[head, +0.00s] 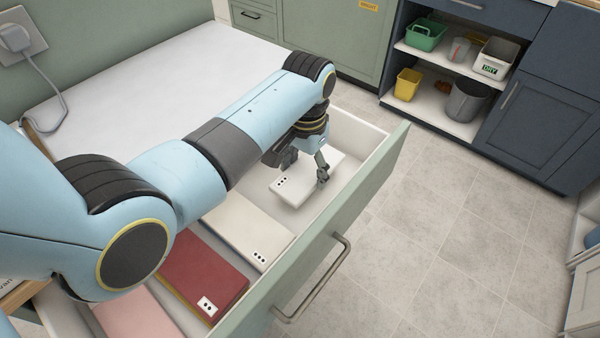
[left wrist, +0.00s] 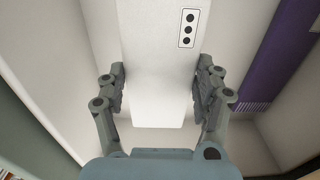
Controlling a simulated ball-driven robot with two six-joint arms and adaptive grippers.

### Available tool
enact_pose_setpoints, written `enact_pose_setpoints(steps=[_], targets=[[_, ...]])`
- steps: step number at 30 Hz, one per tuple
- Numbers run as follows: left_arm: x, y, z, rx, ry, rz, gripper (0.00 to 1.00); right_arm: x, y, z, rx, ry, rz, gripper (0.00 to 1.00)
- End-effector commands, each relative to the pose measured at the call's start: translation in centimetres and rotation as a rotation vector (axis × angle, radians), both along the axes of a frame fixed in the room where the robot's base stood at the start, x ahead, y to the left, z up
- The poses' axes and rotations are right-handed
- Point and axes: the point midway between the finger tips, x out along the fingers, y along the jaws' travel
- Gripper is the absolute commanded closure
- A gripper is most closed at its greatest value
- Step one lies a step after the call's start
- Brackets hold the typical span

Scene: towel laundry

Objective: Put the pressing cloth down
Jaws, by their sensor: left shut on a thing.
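The pressing cloth, a white folded cloth (head: 297,192), has a small white tag with black dots at its near left corner. It is inside the open drawer, at the far end. My left gripper (head: 306,169) is over it, with its fingers at the cloth's two sides. In the left wrist view the fingers of my left gripper (left wrist: 160,88) are closed against the sides of the white cloth (left wrist: 150,60). I cannot tell whether the cloth touches the drawer floor. My right gripper is out of view.
The green-fronted drawer (head: 338,225) also holds a cream cloth (head: 246,228), a red cloth (head: 205,272) and a pink cloth (head: 135,318). A purple thing (left wrist: 275,55) shows beside the white cloth. The white top (head: 150,80) behind is clear. Shelves with bins (head: 428,35) stand at the back.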

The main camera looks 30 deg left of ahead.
Motion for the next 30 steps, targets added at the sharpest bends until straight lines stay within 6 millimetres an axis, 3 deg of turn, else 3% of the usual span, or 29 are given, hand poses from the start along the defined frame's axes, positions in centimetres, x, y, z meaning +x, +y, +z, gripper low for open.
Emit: enact_pose_setpoints(steps=[9, 21, 22, 27, 30], targets=[[0.0, 0.0, -4.1, 0.000, 0.000, 0.000, 0.64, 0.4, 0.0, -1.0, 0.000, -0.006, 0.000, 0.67], [0.1, 0.0, -4.7, 0.000, -0.001, 0.000, 0.64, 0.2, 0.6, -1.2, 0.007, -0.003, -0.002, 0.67], [0.1, 0.0, -4.7, 0.000, -0.001, 0.000, 0.31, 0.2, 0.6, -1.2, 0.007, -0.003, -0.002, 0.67], [0.0, 0.0, -4.7, 0.000, -0.001, 0.000, 0.08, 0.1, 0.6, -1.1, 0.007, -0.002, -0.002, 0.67], [0.0, 0.0, -4.7, 0.000, -0.001, 0.000, 0.08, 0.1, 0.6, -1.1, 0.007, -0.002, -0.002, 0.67]])
